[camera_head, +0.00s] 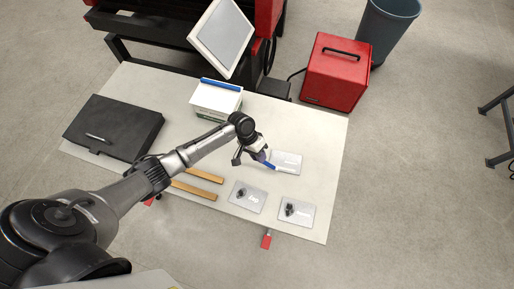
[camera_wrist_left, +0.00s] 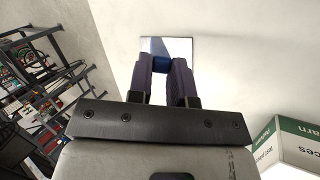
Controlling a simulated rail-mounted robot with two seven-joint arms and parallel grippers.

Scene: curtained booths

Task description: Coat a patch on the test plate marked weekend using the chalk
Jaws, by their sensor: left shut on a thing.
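My left gripper (camera_head: 262,160) is shut on a blue stick (camera_head: 269,164), which looks like the chalk; the stick's blue end shows between the fingers in the left wrist view (camera_wrist_left: 162,65). The gripper is at the left edge of the upper grey plate (camera_head: 288,162); whether the stick touches it I cannot tell. This plate also shows beyond the fingers in the left wrist view (camera_wrist_left: 181,46). No dark patch shows on its visible part. A lower left plate (camera_head: 254,202) and a lower right plate (camera_head: 303,218) each carry a dark patch and pale lettering. The lettering is too small to read surely.
A black case (camera_head: 114,128) lies at the left, and two wooden strips (camera_head: 195,190) lie near the front. The table's right side is clear.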

